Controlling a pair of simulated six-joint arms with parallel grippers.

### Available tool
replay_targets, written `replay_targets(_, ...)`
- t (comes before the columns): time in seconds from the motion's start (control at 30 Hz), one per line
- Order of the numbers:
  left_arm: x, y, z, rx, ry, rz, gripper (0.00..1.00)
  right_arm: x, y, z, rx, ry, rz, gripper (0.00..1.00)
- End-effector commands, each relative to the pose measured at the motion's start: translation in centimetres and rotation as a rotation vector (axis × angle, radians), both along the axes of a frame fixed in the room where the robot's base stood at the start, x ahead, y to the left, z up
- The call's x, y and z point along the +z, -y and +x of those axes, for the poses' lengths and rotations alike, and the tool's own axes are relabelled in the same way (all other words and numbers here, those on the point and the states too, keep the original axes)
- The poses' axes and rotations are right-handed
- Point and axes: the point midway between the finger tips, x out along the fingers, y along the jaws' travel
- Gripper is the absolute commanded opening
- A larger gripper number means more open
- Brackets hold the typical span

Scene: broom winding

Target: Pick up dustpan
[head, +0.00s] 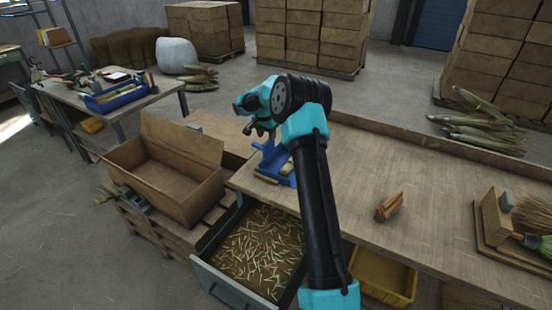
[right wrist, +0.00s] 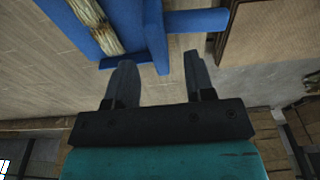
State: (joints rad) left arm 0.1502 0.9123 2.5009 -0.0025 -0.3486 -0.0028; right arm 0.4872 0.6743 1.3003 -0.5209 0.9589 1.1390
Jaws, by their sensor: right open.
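A blue dustpan (head: 284,167) lies on the near left corner of the wooden workbench, with tan pieces in its pan. It also shows in the right wrist view (right wrist: 66,22), where its handle (right wrist: 197,21) sticks out to the right. My right gripper (right wrist: 158,72) is open and empty. In that view its fingertips point at the pan's back edge and the handle, with nothing between them. In the head view my right gripper (head: 258,129) hangs over the dustpan, and my arm hides part of the bench. My left gripper is not in view.
An open cardboard box (head: 165,180) stands left of the bench. An open drawer (head: 230,285) with straw sits below its front. A small brown object (head: 389,207) lies on the bench, and a broom (head: 535,222) rests at the far right. The middle bench is mostly clear.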

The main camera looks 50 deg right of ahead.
Motion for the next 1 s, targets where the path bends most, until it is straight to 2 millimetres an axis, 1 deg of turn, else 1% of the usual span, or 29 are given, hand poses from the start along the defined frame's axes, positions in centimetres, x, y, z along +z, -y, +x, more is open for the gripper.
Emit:
replay_targets(0.17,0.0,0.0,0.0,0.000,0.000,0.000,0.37,-0.4,0.1,0.0,0.000,-0.001,0.001,0.49)
replay_targets(0.27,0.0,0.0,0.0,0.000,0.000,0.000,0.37,-1.5,0.4,-0.1,0.000,-0.002,0.001,0.49)
replay_targets(0.43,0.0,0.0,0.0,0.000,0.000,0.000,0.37,-3.8,0.9,-0.1,0.001,-0.002,0.001,0.49)
replay_targets(0.53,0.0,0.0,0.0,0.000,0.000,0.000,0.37,-4.7,1.1,0.0,0.001,-0.001,0.000,0.49)
replay_targets(0.63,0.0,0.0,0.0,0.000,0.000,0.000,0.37,-5.1,1.1,0.0,0.001,0.001,-0.001,0.49)
replay_targets(1.0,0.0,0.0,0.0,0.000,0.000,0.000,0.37,-5.1,1.1,0.0,0.000,0.001,-0.001,0.49)
